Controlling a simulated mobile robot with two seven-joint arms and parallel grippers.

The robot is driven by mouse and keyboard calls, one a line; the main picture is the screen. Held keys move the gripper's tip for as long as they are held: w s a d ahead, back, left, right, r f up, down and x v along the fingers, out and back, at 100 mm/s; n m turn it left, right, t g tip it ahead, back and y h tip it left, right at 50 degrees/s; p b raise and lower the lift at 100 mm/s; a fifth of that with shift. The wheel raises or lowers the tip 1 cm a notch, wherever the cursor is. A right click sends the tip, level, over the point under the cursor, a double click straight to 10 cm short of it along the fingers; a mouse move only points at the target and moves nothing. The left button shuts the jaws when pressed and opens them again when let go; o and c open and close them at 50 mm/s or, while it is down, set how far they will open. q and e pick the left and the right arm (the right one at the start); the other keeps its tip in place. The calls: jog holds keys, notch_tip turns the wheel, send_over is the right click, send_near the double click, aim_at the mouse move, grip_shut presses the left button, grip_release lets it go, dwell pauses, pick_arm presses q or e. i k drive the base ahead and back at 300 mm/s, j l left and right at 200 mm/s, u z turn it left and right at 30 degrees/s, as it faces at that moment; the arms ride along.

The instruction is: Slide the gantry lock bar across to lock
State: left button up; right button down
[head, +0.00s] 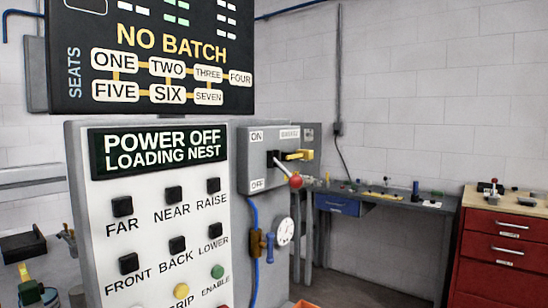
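A grey switch box (258,147) stands to the right of the white control panel, with an ON label at its upper left and an OFF label below. Its lever with a red ball knob (296,180) slants down to the right. A yellow bar (297,155) sticks out at the box's right side, beside a black piece (274,158); it looks like the lock bar, but how far across it sits I cannot tell. Neither of my grippers shows.
The control panel (237,215) with black buttons reads POWER OFF, LOADING NEST. A dark NO BATCH board (150,100) hangs above. A blue valve and white gauge (286,231) sit below the box. A workbench (400,200) and red drawer cabinet (505,240) stand at right.

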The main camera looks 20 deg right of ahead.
aim_at(307, 155)
jog(key=l+u, duration=0.45)
jog(key=l, duration=0.75)
jog(key=l+u, duration=0.35)
jog(key=l, duration=0.7)
jog(key=l+u, duration=0.35)
jog(key=l, duration=0.7)
